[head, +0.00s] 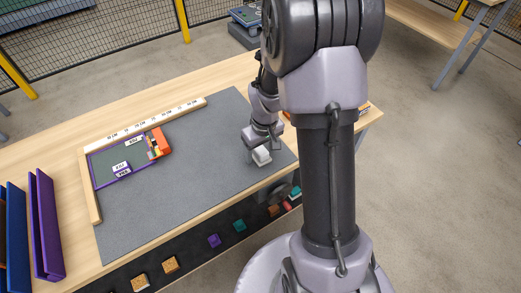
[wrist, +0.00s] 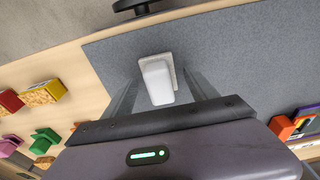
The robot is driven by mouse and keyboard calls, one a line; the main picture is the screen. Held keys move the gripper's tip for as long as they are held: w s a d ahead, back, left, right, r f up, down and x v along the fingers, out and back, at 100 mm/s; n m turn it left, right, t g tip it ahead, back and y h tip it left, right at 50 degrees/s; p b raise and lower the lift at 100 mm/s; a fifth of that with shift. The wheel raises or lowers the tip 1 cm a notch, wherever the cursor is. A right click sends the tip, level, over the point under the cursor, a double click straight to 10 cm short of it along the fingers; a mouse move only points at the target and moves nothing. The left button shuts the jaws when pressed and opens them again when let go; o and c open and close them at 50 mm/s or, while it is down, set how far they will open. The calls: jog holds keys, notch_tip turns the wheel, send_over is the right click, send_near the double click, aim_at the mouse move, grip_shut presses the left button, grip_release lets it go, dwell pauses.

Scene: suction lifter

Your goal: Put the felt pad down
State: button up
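The felt pad seems to be the small white block (wrist: 158,82), which has a wider base and a narrower raised part. In the head view the white block (head: 261,156) is at the right end of the grey mat (head: 190,190), right under my gripper (head: 258,146). In the wrist view my gripper (wrist: 161,74) has one finger on each side of the white block. Gaps show between the fingers and its raised part, so the fingers look open around it. Whether its base touches the mat is hard to tell.
A purple-framed tray (head: 120,168) with labels and an orange piece (head: 158,142) lies left on the mat, beside a wooden ruler (head: 155,120). Purple and blue panels (head: 45,225) stand at far left. Small coloured blocks (head: 171,264) line the front. The middle of the mat is clear.

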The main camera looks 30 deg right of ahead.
aim_at(262, 153)
jog(key=s+a+r+m+t+p, duration=0.1)
jog(key=s+a+r+p, duration=0.15)
jog(key=r, duration=0.75)
jog(key=s+a+r+p, duration=0.1)
jog(key=a+r+p, duration=0.2)
jog(key=r, duration=0.7)
jog(key=s+a+r+m+t+y, duration=0.2)
jog(key=s+a+r+m+t, duration=0.1)
jog(key=s+a+r, duration=0.7)
jog(key=s+a, duration=0.1)
jog(key=s, duration=0.2)
jog(key=shift+s+m, duration=0.35)
jog(key=shift+m, duration=0.05)
jog(key=shift+d, duration=0.1)
